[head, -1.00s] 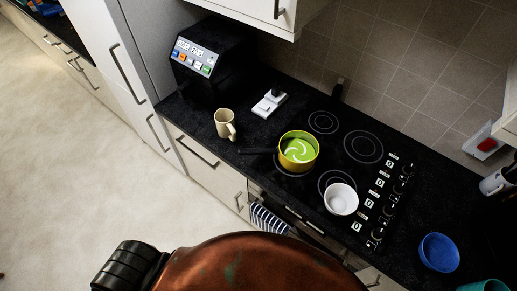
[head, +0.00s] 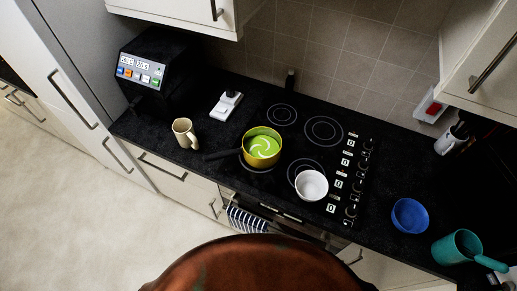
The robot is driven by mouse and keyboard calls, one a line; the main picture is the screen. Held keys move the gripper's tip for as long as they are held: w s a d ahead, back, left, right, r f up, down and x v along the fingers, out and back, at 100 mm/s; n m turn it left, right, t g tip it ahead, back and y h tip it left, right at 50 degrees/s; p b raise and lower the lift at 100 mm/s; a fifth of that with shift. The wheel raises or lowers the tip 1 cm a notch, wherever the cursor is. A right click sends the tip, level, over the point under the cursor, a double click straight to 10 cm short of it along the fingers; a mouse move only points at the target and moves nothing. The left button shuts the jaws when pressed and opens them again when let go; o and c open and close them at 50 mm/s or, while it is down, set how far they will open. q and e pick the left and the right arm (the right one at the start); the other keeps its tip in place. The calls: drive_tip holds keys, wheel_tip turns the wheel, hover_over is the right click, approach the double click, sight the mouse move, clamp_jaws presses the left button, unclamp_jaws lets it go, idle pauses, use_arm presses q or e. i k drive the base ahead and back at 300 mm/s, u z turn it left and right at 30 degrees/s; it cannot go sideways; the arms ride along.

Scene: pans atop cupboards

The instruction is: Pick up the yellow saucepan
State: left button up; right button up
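The yellow saucepan (head: 262,147) stands upright on the black hob in the head view, with green contents showing a pale swirl. Its dark handle (head: 223,154) points left over the worktop, toward the beige mug. Neither of my grippers is in view. A large reddish-brown rounded surface fills the bottom middle of the view, in front of the counter.
A white bowl (head: 311,185) stands close to the saucepan's lower right. A beige mug (head: 185,133) is left of its handle. A blue bowl (head: 409,215) and teal jug (head: 457,247) stand at the right. A black appliance (head: 143,72) is at the back left. Wall cupboards (head: 486,62) overhang.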

sight(262, 145)
drive_tip(key=z, duration=0.15)
drive_tip(key=k, duration=0.95)
drive_tip(key=z, duration=0.55)
